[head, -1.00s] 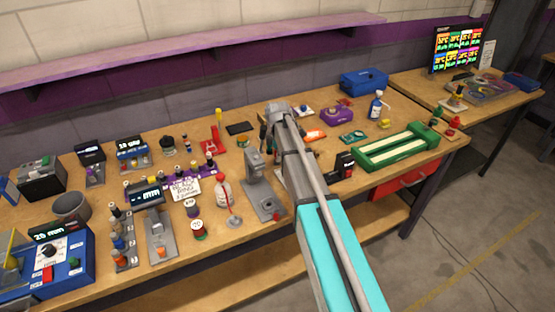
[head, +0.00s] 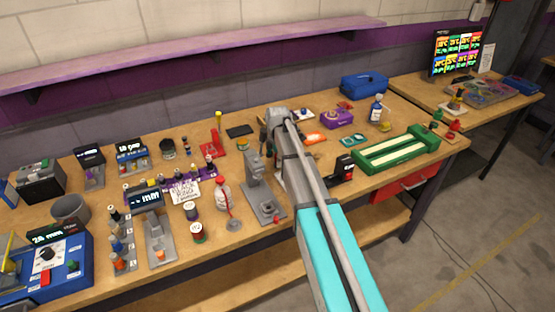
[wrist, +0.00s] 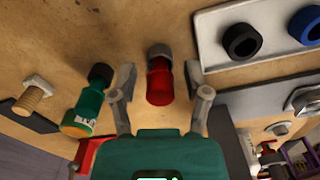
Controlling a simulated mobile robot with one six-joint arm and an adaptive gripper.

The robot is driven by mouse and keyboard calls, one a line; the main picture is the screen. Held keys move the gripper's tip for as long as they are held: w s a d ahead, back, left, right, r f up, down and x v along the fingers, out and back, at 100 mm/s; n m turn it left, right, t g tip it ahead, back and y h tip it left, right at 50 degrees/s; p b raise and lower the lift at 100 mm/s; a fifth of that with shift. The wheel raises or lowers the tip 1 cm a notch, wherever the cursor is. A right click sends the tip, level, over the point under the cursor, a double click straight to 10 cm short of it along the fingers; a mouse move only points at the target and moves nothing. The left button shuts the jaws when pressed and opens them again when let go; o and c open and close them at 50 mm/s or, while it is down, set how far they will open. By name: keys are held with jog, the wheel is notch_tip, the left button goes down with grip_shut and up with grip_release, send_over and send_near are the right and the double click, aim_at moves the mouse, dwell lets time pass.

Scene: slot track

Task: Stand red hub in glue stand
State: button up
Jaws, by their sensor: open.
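In the wrist view a red cylindrical piece with a dark grey end, which looks like the red hub (wrist: 159,86), is between my fingertips. My gripper (wrist: 160,92) is open, one finger on each side of it, with small visible gaps. In the head view my gripper (head: 268,137) is low over the bench, partly hidden by my own arm, and the red piece cannot be made out there. I cannot tell for certain which fixture is the glue stand.
Close by in the wrist view are a green bottle-like piece (wrist: 88,108), a bolt (wrist: 35,95) and a white tray (wrist: 214,48) with a black ring and a blue ring. In the head view a grey stand (head: 255,180) and a red fixture (head: 211,145) are left of my arm.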

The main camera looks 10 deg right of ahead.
jog(key=shift+r, duration=0.15)
notch_tip(320, 180, up, 12)
jog(key=p, duration=1.2)
jog(key=shift+s, duration=0.1)
dwell(0.8)
jog(key=s+m, duration=1.8)
jog(key=s, duration=0.8)
jog(key=shift+d, duration=0.35)
jog(key=shift+c, duration=0.3)
